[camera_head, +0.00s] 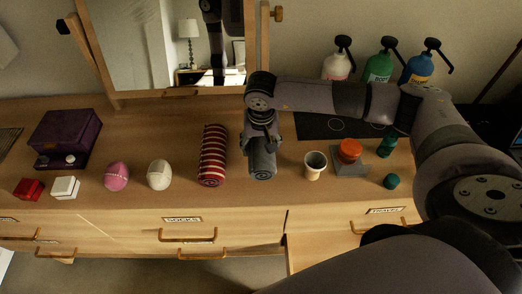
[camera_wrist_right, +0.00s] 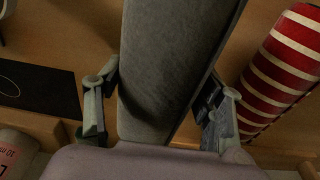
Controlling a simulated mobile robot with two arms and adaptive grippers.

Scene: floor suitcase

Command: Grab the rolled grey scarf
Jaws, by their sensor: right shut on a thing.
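The rolled grey scarf (camera_head: 263,163) lies on the wooden dresser top, in the middle of the head view. My right gripper (camera_head: 262,140) reaches down onto it from above and is shut on it. In the right wrist view the scarf (camera_wrist_right: 165,70) stands between the two fingers of the gripper (camera_wrist_right: 160,110), one on each side. I cannot tell whether the scarf is clear of the dresser top. My left gripper is not in view.
A red striped roll (camera_head: 213,155) lies close to the left of the scarf. A cream cup (camera_head: 315,166) and an orange-topped item (camera_head: 350,151) stand to the right. Pump bottles (camera_head: 379,65) and a mirror (camera_head: 150,50) are behind. Drawers (camera_head: 180,235) are in front.

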